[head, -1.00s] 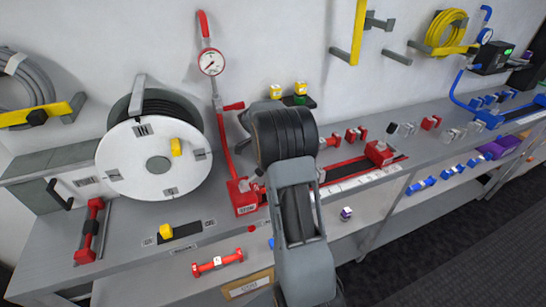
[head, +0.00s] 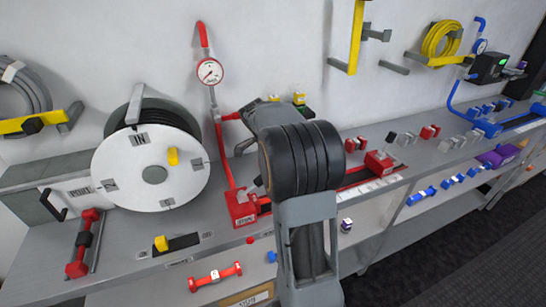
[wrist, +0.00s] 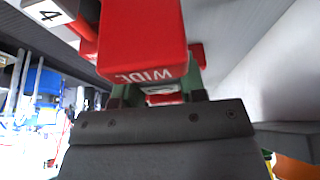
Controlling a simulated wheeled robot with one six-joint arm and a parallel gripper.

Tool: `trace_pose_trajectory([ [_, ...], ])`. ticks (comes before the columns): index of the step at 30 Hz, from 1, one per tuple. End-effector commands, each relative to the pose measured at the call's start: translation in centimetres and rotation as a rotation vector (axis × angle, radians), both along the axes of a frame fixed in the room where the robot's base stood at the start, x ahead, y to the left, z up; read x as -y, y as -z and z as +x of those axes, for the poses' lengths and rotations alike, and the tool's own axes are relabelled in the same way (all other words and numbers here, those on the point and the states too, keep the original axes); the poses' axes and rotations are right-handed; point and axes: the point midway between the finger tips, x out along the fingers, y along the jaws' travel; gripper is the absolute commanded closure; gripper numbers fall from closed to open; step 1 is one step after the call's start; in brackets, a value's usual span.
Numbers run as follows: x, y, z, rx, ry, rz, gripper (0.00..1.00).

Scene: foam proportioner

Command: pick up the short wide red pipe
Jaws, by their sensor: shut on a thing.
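In the head view my gripper is behind my black wrist, so its fingertips and what they hold are hidden. In the wrist view my gripper (wrist: 160,90) shows two green fingers shut on a red piece with a white label, which I take as the short wide red pipe (wrist: 164,99). Only a small part of it shows, so its full shape is unclear. A large red block (wrist: 145,40), marked WIDE upside down in this view, stands close in front and covers part of the fingers.
A red labelled block (head: 242,208) with a riser and gauge (head: 209,72) stands left of my arm. Another red block (head: 379,161) stands right. A white hose reel (head: 152,168) fills the bench's left. A red pipe (head: 215,277) lies on the lower shelf.

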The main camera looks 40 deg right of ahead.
Motion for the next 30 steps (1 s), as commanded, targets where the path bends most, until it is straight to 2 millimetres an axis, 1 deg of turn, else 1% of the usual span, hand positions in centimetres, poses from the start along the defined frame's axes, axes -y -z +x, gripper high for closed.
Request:
trace_pose_trajectory([
  [1,-0.4,0.2,-1.5,0.002,0.001,-0.002,0.91],
  [3,-0.8,0.1,-3.3,0.003,0.001,-0.002,0.91],
  [6,-1.4,0.1,-5.5,0.003,0.001,-0.002,0.91],
  [12,-2.3,0.1,-9.0,0.002,0.001,-0.002,0.91],
  [18,-3.0,0.1,-11.6,0.002,0.0,-0.002,0.91],
  [21,-3.3,0.0,-12.5,0.002,0.001,-0.002,0.91],
  [27,-3.6,-0.1,-13.9,0.002,0.0,-0.001,0.91],
  [30,-3.8,-0.8,-14.7,0.003,0.001,-0.002,0.91],
])
